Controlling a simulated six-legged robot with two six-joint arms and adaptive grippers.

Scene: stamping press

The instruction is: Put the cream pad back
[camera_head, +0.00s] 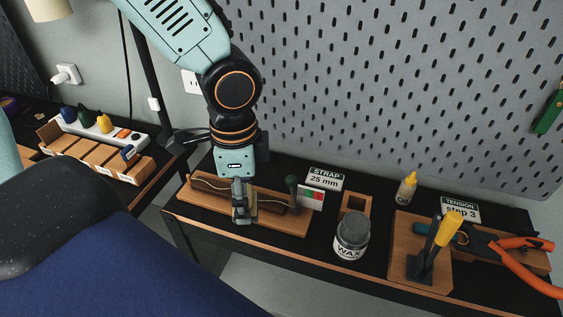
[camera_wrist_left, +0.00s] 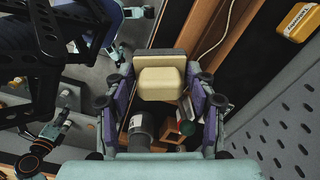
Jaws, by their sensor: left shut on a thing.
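The cream pad (camera_wrist_left: 160,82) is a small block with rounded edges, gripped between the two fingers of my left gripper (camera_wrist_left: 155,88) in the left wrist view. In the head view my left gripper (camera_head: 242,205) points down over the left-middle part of a long wooden tray (camera_head: 282,221). A sliver of the pad (camera_head: 253,203) shows there beside the fingers. I cannot tell whether the pad touches the tray. A pale cord lies along the tray. My right gripper does not show clearly in either view.
A green-knobbed post (camera_head: 292,183) and a colour-striped card (camera_head: 311,198) stand right of my left gripper. A wax jar (camera_head: 351,236), small wooden box (camera_head: 356,203), oil bottle (camera_head: 406,188) and orange-handled pliers (camera_head: 520,262) are further right. Behind is a pegboard wall (camera_head: 400,90).

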